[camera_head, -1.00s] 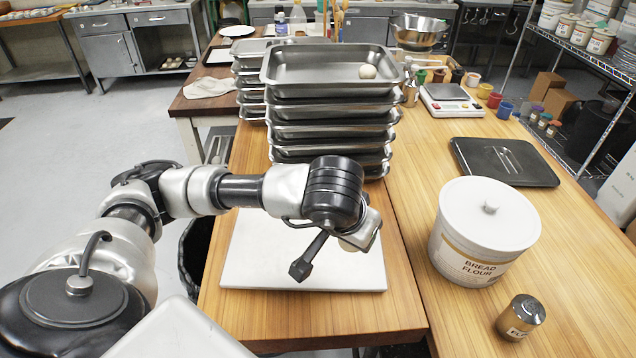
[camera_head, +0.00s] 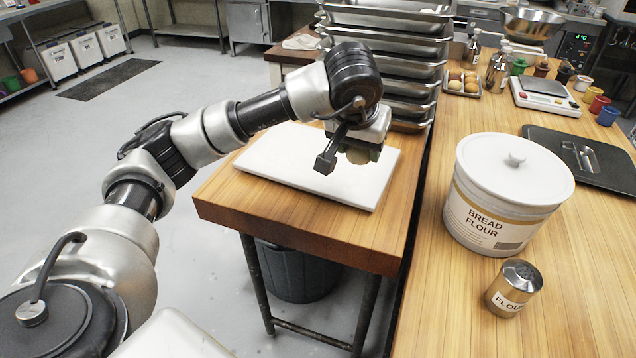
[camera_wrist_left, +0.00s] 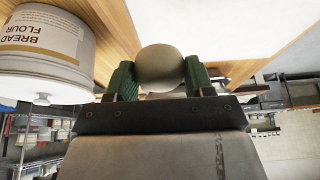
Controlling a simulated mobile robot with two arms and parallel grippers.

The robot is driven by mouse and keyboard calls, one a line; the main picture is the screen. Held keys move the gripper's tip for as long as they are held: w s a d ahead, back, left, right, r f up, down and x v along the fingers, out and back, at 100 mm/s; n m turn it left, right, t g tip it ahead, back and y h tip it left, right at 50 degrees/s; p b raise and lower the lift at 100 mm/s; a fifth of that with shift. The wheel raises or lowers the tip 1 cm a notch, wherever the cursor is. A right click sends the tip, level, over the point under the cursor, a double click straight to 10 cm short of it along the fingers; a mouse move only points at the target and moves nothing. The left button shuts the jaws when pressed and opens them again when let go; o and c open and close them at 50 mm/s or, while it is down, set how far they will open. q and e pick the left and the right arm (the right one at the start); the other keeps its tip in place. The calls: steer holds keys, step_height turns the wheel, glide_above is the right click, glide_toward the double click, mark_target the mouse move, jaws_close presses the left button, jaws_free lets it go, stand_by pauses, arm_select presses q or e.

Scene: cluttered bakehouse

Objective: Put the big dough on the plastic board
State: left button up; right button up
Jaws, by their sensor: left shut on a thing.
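The white plastic board (camera_head: 285,168) lies flat on the wooden table, left of the flour tub. My left gripper (camera_head: 360,154) is over the right part of the board. It is shut on a pale, round dough (camera_head: 357,157), which shows partly below the fingers. In the left wrist view the dough (camera_wrist_left: 160,68) sits between the two green fingers (camera_wrist_left: 160,80). I cannot tell for sure whether the dough is clear of the board. My right gripper is not in view.
A stack of metal trays (camera_head: 410,68) stands behind the board. To the right are the bread flour tub (camera_head: 500,195), a small flour shaker (camera_head: 513,287), a black tray (camera_head: 590,165) and a scale (camera_head: 545,95). The table's front left (camera_head: 270,215) is bare.

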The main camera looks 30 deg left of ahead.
arm_select(q)
steer(key=w+a+b, duration=0.3)
steer(key=b, duration=0.2)
glide_toward(318, 146)
steer(key=shift+w+d+f+n, duration=0.15)
steer(key=shift+d+f, duration=0.3)
steer(key=shift+d, duration=0.05)
steer(key=shift+w+d+f+n, duration=0.15)
steer(key=shift+d+f, duration=0.3)
steer(key=shift+a+f, duration=0.15)
steer(key=shift+f, duration=1.95)
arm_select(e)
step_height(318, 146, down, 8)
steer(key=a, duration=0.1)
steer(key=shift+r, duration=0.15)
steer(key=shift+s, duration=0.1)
